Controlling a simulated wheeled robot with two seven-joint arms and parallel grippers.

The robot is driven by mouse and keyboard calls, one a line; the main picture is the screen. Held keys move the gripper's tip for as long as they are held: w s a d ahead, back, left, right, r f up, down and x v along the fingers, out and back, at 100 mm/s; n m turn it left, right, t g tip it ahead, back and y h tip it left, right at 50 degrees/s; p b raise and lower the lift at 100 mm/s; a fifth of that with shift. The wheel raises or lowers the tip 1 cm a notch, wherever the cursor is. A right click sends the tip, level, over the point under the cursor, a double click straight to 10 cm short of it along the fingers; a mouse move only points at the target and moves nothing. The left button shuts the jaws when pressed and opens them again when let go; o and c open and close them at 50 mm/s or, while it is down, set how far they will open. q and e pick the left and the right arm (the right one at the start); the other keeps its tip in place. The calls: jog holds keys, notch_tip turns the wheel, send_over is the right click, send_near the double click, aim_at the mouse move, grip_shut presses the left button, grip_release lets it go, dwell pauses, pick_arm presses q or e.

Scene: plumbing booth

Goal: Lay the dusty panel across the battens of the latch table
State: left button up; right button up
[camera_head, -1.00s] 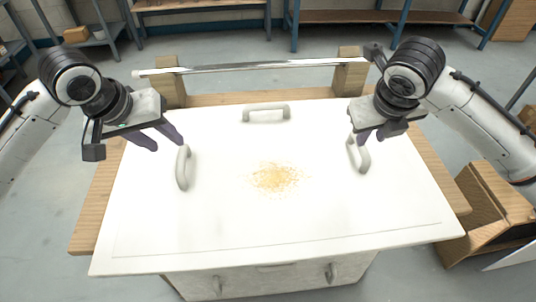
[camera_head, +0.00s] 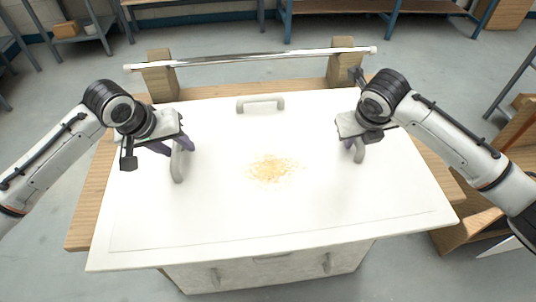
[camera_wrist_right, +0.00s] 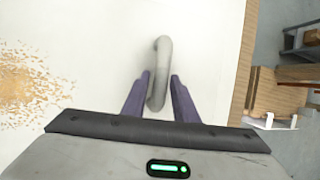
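The white panel (camera_head: 215,215) lies flat in front of me, with a patch of orange-brown dust (camera_head: 275,169) near its middle. It has a left handle (camera_head: 177,168), a right handle (camera_head: 359,155) and a far handle (camera_head: 260,104). My left gripper (camera_head: 174,147) is at the left handle, with its open fingers on either side. My right gripper (camera_head: 355,141) is at the right handle. In the right wrist view, its open fingers (camera_wrist_right: 160,88) straddle the grey handle (camera_wrist_right: 161,70), with narrow gaps beside it. Battens under the panel are hidden.
Wooden boards (camera_head: 88,215) show beyond the panel's sides. Behind it, a metal bar (camera_head: 250,58) rests on two wooden posts (camera_head: 161,75). A white cabinet front (camera_head: 265,273) is below the near edge. A wooden box (camera_head: 470,225) stands at right. Shelving lines the back.

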pick_arm(q)
jog(key=shift+w+f, duration=0.1)
jog(key=shift+f, duration=0.1)
pick_arm(e)
jog(key=shift+w+f, duration=0.1)
jog(key=shift+f, duration=0.1)
pick_arm(q)
jog(key=c, duration=0.6)
pick_arm(e)
jog(key=c, duration=0.6)
pick_arm(q)
grip_shut()
pick_arm(e)
grip_shut()
pick_arm(q)
jog(key=shift+w+r, duration=0.15)
jog(key=shift+r, duration=0.15)
pick_arm(e)
jog(key=shift+w+r, duration=0.1)
jog(key=shift+r, duration=0.2)
